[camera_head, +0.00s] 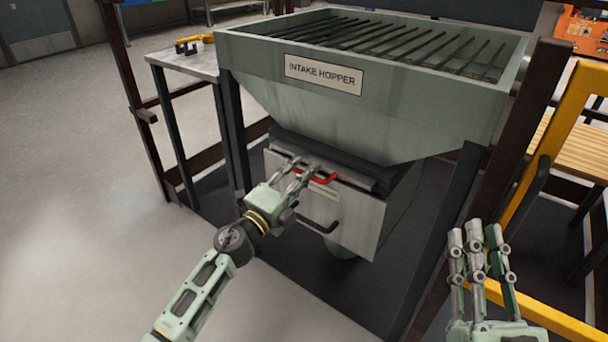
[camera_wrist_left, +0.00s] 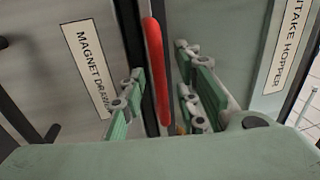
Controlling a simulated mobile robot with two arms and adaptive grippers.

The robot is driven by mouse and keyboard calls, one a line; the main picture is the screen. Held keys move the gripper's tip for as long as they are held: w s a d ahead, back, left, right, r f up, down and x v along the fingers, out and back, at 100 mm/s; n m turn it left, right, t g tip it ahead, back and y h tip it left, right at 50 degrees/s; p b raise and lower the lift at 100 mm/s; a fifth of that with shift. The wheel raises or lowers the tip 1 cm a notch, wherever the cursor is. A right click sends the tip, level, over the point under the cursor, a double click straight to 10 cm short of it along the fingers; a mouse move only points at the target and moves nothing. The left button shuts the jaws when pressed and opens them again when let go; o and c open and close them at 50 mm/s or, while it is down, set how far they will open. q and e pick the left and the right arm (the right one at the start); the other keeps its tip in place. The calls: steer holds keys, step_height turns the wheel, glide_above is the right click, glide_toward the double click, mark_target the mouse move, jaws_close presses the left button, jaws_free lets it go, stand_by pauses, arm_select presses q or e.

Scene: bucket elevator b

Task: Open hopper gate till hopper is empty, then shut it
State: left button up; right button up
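The grey-green intake hopper (camera_head: 400,115) stands in the middle of the head view, with dark bars across its top. I cannot make out what is inside. A red handle (camera_head: 324,179) sits at the front of the gate below the funnel. My left gripper (camera_head: 303,172) is at this handle. In the left wrist view the red handle (camera_wrist_left: 156,70) runs between the fingers, one finger on its left and two on its right, with a visible gap on the right. My right gripper (camera_head: 481,237) is raised at lower right, away from the hopper, with nothing visible in it.
Below the gate is a magnet drawer (camera_head: 345,215) with a dark handle; its label (camera_wrist_left: 88,65) shows in the left wrist view. Dark posts frame the hopper. A yellow rail (camera_head: 560,130) stands at right, and a side table (camera_head: 185,63) at left. Open floor lies left.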

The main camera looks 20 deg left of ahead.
arm_select(q)
steer(key=shift+w+d, duration=0.1)
steer(key=shift+w, duration=0.15)
jaws_close()
stand_by(0.5)
